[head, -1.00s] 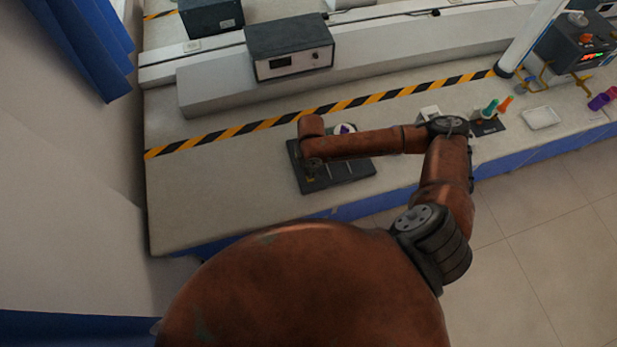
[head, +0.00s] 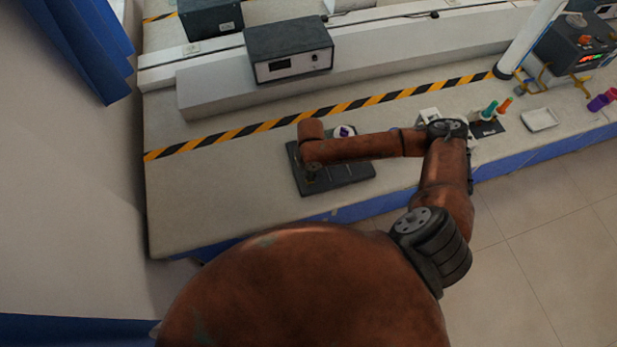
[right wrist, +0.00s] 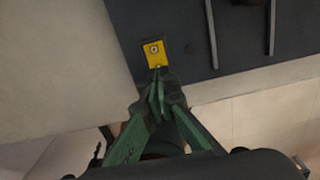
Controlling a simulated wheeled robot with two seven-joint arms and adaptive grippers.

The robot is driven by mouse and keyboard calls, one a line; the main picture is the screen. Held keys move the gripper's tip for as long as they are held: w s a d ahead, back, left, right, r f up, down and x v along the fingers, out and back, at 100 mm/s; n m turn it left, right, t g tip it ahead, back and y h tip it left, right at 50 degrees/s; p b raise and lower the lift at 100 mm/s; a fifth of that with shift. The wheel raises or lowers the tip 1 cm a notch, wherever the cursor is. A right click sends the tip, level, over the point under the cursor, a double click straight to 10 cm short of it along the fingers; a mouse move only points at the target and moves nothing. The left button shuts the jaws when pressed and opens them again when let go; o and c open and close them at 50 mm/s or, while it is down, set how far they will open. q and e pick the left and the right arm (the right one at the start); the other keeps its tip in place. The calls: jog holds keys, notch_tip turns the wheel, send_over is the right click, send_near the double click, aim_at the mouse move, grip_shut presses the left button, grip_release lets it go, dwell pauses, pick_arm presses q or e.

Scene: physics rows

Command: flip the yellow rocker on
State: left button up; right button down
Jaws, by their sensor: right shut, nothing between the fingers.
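The yellow rocker (right wrist: 154,52) sits on the dark panel (right wrist: 185,25) near its edge, in the right wrist view. My right gripper (right wrist: 159,78) is shut and empty, its fingertips at the near edge of the rocker; I cannot tell whether they touch it. In the head view the dark panel (head: 350,174) lies on the bench, and my right arm reaches over it. My right gripper (head: 312,172) points down over the panel's left part, and the rocker is hidden there. My left gripper is not in view.
A round white and purple part (head: 344,131) is at the panel's far side. A grey instrument box (head: 289,50) stands behind the striped tape. Small coloured items (head: 490,111) and a white tray (head: 540,119) are at the right. The bench left of the panel is clear.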

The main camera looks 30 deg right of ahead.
jog(key=shift+f+b, duration=0.4)
jog(key=shift+f, duration=0.7)
dwell(1.0)
notch_tip(320, 180, up, 7)
jog(key=p, duration=0.7)
jog(key=shift+r+p, duration=0.1)
jog(key=shift+p, duration=0.3)
dwell(0.5)
